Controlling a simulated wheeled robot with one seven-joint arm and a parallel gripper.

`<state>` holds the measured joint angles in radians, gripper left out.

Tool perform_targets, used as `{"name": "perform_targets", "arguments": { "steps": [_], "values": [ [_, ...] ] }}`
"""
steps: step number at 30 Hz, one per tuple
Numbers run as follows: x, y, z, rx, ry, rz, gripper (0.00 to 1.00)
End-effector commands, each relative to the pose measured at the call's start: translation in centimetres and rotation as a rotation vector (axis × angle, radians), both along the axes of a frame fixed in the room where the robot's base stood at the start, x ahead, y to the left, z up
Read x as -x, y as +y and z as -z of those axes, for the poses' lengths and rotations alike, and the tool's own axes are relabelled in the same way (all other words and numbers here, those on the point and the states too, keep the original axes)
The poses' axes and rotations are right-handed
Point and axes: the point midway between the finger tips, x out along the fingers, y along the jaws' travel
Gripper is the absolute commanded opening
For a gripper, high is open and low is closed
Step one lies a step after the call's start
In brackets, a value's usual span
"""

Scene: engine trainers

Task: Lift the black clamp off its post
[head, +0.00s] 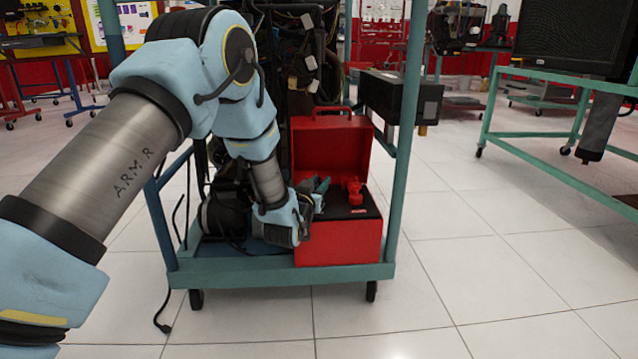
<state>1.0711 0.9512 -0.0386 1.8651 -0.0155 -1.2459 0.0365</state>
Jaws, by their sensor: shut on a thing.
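My gripper (319,188) is low over the left part of an open red case (338,243). It is shut on a small dark thing, which I take to be the black clamp; my fingers and wrist cover most of it. I cannot make out the clamp's outline, or whether it still touches its post. The post cannot be told apart behind the gripper. A small red part (355,192) stands upright on the case's black top, just right of my gripper and apart from it.
The case sits on a teal wheeled trolley (280,272) with an engine (285,60) behind it. Its raised red lid (325,143) stands behind my gripper. A trolley upright (408,120) and a black box (385,97) are to the right. Tiled floor is clear in front.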

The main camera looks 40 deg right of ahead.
Motion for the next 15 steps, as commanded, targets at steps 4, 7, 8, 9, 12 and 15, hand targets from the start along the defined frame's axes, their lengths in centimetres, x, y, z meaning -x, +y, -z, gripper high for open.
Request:
{"name": "perform_targets", "arguments": {
  "steps": [4,7,8,9,12,15],
  "values": [
    [0.01,0.03,0.04,-0.001,0.0,0.0,0.0],
    [0.01,0.03,0.02,-0.002,0.001,0.0,0.0],
    [0.0,0.02,-0.02,-0.002,0.002,0.0,0.0],
    [-0.01,0.02,-0.09,-0.003,0.004,0.0,0.0],
    [-0.08,-0.02,-0.41,-0.013,0.016,-0.001,0.0],
    [-0.19,-0.09,-0.86,-0.032,0.041,-0.001,0.0]
  ]
}}
